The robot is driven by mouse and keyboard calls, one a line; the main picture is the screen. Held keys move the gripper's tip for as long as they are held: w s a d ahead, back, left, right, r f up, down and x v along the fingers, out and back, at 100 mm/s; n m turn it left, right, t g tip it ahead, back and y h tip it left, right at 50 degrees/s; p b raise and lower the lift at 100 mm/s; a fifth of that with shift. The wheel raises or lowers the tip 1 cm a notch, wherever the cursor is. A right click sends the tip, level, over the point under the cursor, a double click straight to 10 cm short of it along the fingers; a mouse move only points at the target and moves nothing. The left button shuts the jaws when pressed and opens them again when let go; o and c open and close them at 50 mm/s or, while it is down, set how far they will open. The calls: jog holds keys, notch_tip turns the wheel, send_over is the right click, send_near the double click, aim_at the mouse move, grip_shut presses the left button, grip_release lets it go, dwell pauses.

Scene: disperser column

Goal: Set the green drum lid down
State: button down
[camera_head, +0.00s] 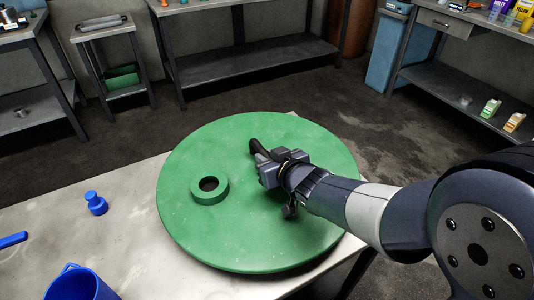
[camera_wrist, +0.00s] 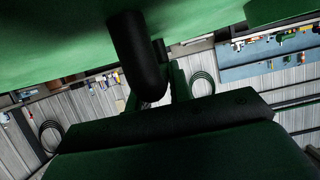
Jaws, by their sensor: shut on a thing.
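The green drum lid (camera_head: 260,235) is a large flat disc with a raised green collar around a dark hole on its left side. It spans the right end of the pale table and overhangs its edges. I cannot tell whether it touches the tabletop.
On the pale table (camera_head: 130,225), left of the lid, are a small blue knobbed piece (camera_head: 96,203), a blue mug-like container (camera_head: 78,285) and a blue bar (camera_head: 13,240). Dark workbenches (camera_head: 250,68) and shelves stand behind, across open floor (camera_head: 110,140).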

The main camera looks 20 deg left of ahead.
notch_tip(320, 180, down, 3)
jog(key=shift+f+b, duration=0.2)
jog(key=shift+b, duration=0.3)
jog(key=c, duration=1.3)
grip_release()
jog(key=shift+f, duration=0.1)
jog(key=shift+s+d, duration=0.1)
jog(key=p+v, duration=0.2)
jog(key=v, duration=0.8)
jog(key=shift+s+d+r+p, duration=0.1)
jog(key=shift+d+r+p, duration=0.15)
jog(key=shift+r+p, duration=0.1)
jog(key=shift+s+d, duration=0.35)
jog(key=shift+d, duration=0.05)
